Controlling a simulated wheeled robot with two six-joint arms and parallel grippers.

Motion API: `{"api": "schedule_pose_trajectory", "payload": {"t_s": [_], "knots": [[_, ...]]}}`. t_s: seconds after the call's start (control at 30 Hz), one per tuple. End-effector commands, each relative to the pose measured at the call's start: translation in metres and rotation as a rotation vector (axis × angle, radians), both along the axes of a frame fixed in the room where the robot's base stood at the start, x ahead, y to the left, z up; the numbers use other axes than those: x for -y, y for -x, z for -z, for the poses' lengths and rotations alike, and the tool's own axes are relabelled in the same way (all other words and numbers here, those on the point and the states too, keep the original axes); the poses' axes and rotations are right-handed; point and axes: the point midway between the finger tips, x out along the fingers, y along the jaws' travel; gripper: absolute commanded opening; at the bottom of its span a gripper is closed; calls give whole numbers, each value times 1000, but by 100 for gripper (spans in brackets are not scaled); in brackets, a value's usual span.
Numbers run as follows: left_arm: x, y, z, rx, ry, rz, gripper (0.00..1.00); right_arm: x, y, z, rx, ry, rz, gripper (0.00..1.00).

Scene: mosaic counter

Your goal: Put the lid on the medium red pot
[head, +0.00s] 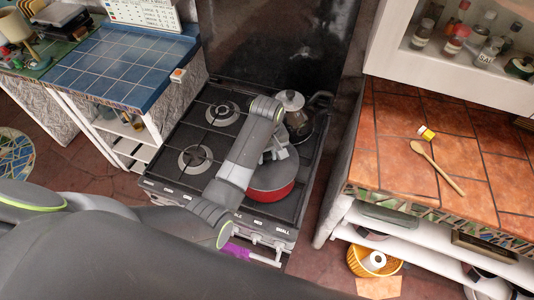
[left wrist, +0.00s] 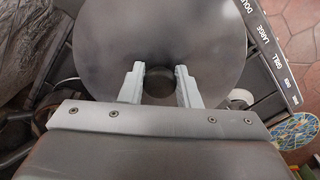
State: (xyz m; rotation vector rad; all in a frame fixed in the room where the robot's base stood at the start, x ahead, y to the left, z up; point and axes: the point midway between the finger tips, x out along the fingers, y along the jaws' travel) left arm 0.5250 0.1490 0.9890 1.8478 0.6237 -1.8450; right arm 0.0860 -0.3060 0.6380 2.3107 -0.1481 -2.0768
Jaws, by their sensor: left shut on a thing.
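The red pot (head: 272,195) stands on the front right of the stove, its red side showing below a grey round top. The grey lid (head: 266,180) is at the pot's mouth, partly hidden by my left arm. In the left wrist view the lid (left wrist: 190,35) is a wide grey disc. My left gripper (head: 276,153) is over the pot, and its fingers (left wrist: 159,68) are shut on the lid's dark knob (left wrist: 159,90). I cannot tell whether the lid rests fully on the rim or is slightly above it. My right gripper is not in view.
A metal coffee pot (head: 293,108) stands on the back right burner, close behind my gripper. The left burners (head: 195,158) are clear. A wooden spoon (head: 437,167) and a small yellow item (head: 426,132) lie on the tiled counter (head: 395,145) at right. A blue tiled counter (head: 125,65) is at left.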

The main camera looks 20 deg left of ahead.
Motion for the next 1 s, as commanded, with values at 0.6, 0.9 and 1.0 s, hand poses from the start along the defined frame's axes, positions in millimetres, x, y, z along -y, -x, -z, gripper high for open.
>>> {"api": "schedule_pose_trajectory", "payload": {"t_s": [0.6,0.9,1.0], "knots": [[0,0,0,0,0,0,67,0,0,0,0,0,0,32],[0,0,0,0,0,0,77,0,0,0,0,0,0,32],[0,0,-2,1,1,0,77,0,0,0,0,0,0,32]]}}
